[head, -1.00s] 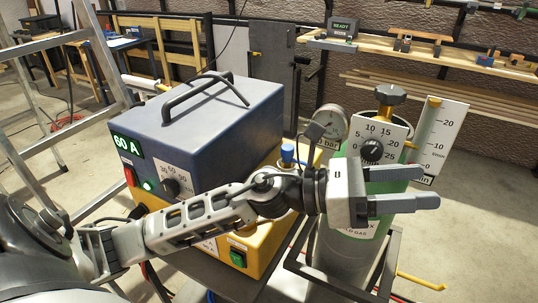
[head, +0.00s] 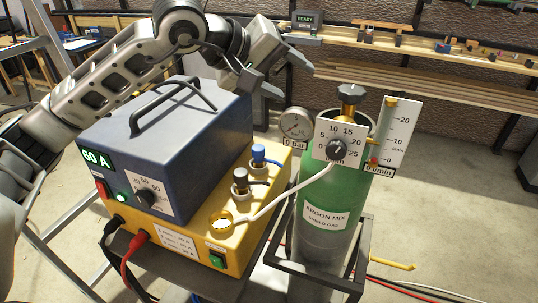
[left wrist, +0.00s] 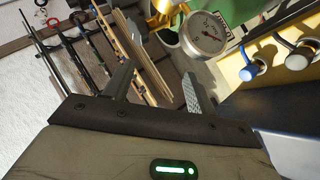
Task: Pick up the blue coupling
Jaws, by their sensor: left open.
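The blue coupling (head: 258,153) sits upright on the yellow top of the power unit, near its far right corner. It also shows at the upper right of the left wrist view (left wrist: 249,72). My left gripper (head: 293,79) is open and empty, raised above and behind the coupling, and does not touch it. Its two fingers (left wrist: 158,82) show apart in the left wrist view, with the coupling outside them to the right. My right gripper is not in view.
A black coupling (head: 240,181) stands close in front of the blue one. The green gas cylinder (head: 338,200) and pressure gauge (head: 296,124) are to the right.

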